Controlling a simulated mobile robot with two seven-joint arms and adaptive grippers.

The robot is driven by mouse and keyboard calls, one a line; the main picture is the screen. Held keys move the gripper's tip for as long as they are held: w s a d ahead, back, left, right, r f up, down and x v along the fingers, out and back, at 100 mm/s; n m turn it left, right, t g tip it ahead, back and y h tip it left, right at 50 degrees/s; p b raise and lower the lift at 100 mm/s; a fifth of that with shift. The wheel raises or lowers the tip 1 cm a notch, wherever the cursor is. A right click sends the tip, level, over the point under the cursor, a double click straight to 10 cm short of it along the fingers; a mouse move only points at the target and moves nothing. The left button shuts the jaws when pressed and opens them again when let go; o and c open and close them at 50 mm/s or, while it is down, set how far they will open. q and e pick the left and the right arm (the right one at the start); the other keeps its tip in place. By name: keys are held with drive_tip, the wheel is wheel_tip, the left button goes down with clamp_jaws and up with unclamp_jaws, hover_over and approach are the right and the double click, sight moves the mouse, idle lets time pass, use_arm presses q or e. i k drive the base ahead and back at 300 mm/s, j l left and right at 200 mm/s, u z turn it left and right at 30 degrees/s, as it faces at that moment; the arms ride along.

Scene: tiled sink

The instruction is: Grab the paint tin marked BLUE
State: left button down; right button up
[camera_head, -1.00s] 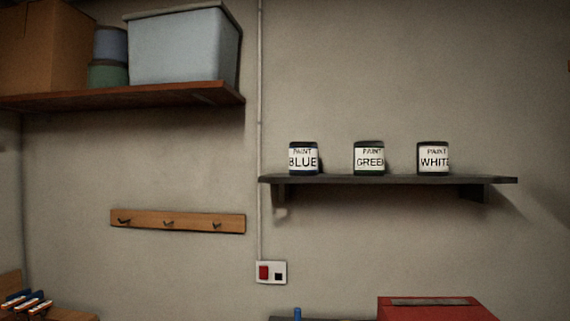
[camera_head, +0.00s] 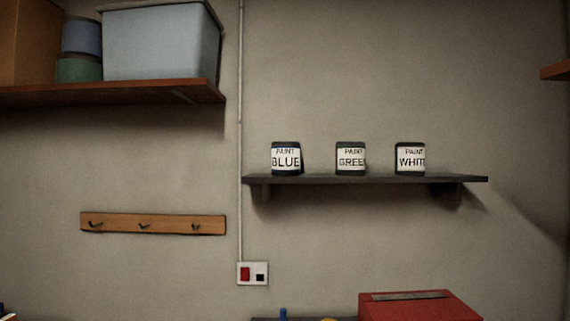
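The paint tin marked BLUE (camera_head: 286,159) stands upright at the left end of a dark wall shelf (camera_head: 370,180). It is a dark tin with a white label. To its right on the same shelf stand the tin marked GREEN (camera_head: 351,159) and the tin marked WHITE (camera_head: 410,159), with gaps between them. Nothing covers the BLUE tin. Neither of my grippers shows in the head view.
A brown upper shelf (camera_head: 120,92) at the left holds a grey-blue bin (camera_head: 160,45), two stacked cans and a cardboard box. Below are a hook rail (camera_head: 152,223), a wall switch (camera_head: 252,273) and a red box (camera_head: 420,306). A pipe (camera_head: 240,130) runs left of the tins.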

sight(285, 156)
drive_tip(key=i+l+z, duration=0.2)
drive_tip(key=l+z, duration=0.25)
drive_tip(key=i+l+z, duration=0.25)
drive_tip(key=z, duration=0.15)
